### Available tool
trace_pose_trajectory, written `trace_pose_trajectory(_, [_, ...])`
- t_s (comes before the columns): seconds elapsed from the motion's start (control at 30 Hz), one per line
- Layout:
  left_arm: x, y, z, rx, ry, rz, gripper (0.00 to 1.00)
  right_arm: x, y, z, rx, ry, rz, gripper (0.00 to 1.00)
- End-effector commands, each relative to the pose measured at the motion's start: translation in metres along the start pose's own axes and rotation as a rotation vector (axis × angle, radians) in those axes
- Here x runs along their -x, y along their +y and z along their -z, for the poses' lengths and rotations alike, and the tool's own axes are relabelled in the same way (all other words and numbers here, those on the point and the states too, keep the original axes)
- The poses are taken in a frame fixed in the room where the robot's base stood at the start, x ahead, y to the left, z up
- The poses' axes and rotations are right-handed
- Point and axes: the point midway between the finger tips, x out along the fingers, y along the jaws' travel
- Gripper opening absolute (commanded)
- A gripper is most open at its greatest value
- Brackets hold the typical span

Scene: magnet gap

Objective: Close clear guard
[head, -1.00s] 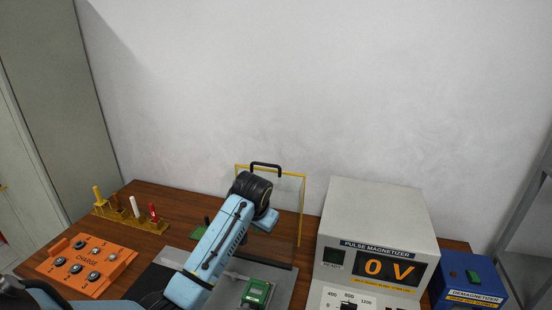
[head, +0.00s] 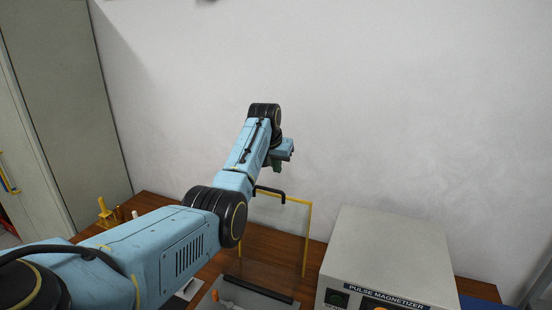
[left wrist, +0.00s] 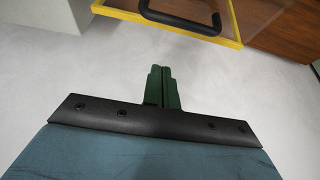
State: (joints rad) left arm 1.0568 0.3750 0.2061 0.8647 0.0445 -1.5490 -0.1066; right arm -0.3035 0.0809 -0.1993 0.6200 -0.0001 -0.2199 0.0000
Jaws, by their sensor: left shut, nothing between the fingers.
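The clear guard stands raised behind the fixture, its yellow frame (head: 308,240) around a see-through panel. A black handle (head: 270,192) sits on its top edge. My left gripper (head: 275,166) is just above the handle, in front of the wall in the picture. In the left wrist view its green fingers (left wrist: 162,78) are shut with nothing between them. There the black handle (left wrist: 180,26) and yellow frame (left wrist: 236,25) lie beyond the fingertips, apart from them. My left arm hides the guard's left side in the head view. My right gripper is not in view.
The grey pulse magnetizer (head: 385,250) stands right of the guard on the wooden bench (head: 270,245). A yellow rack (head: 105,212) is at the left, partly hidden by my arm. The wall behind is bare.

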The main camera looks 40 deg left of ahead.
Motion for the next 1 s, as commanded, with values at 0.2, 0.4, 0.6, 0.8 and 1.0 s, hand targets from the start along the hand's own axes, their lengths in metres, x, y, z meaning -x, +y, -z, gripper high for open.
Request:
trace_pose_trajectory(0.2, [-0.029,0.001,0.0,0.0,-0.001,-0.001,0.0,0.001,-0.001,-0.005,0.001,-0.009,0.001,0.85])
trace_pose_trajectory(0.4, [-0.046,0.001,0.0,0.0,-0.002,-0.001,0.0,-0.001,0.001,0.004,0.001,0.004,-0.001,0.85])
trace_pose_trajectory(0.6, [-0.045,0.001,-0.007,-0.002,0.001,0.0,0.0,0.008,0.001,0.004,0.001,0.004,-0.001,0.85])
trace_pose_trajectory(0.8, [-0.04,0.001,-0.019,-0.002,0.0,0.0,0.0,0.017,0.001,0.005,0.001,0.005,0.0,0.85])
trace_pose_trajectory(1.0, [-0.036,0.001,-0.032,-0.001,0.0,-0.001,0.0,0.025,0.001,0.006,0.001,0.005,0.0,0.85])
